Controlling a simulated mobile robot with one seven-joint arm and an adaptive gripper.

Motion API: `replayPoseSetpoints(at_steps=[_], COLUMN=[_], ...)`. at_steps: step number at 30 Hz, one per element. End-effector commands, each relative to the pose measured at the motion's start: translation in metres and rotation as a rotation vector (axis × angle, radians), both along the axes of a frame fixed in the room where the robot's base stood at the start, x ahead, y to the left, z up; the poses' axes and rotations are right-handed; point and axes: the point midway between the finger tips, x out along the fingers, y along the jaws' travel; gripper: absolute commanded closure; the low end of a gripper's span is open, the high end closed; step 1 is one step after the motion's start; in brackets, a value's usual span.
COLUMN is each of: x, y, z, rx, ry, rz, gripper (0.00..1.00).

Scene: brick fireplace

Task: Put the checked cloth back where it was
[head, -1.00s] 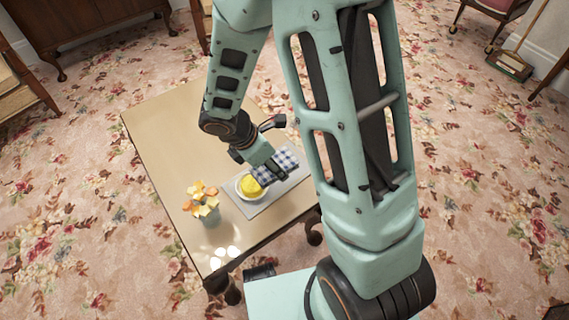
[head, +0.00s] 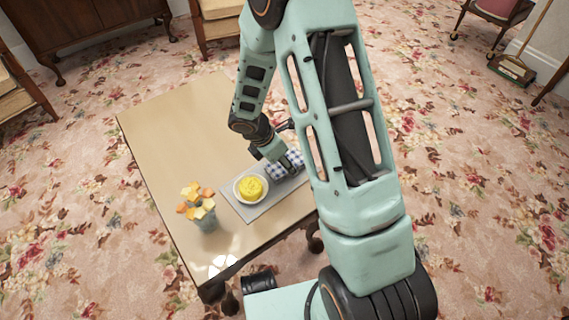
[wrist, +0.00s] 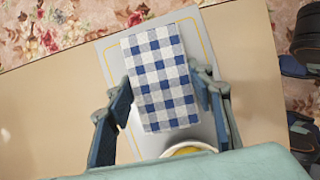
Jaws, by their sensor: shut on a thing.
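The blue-and-white checked cloth (head: 296,161) is a folded rectangle over the right part of a grey tray (head: 262,207). In the wrist view the cloth (wrist: 160,72) lies between the two fingers of my gripper (wrist: 165,98), which is shut on its sides. The cloth is over the grey tray (wrist: 199,38), slightly turned relative to it. I cannot tell whether the cloth touches the tray. In the head view my gripper (head: 284,167) partly hides the cloth.
A white dish with yellow food (head: 251,187) stands on the tray beside the cloth. A vase of orange and yellow flowers (head: 198,208) stands on the wooden table (head: 165,125) left of the tray. The table's far part is clear. The near edge is close to the tray.

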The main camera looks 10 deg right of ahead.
Motion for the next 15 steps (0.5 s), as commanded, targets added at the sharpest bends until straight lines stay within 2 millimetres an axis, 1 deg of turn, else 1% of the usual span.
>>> replayPoseSetpoints(at_steps=[5,9,10,14,15], x=[0.0005,0.0003,0.0003,0.0003,0.0003], y=[0.0001,0.0,0.0,0.0,0.0], z=[0.0017,-0.0032,-0.0017,-0.0013,-0.0013], rx=[-0.001,-0.001,-0.001,-0.001,-0.001], ry=[-0.001,-0.001,-0.001,-0.001,-0.001], rz=[0.0,0.0,0.0,0.0,0.0], gripper=[0.74,0.74,0.48,0.34,0.34])
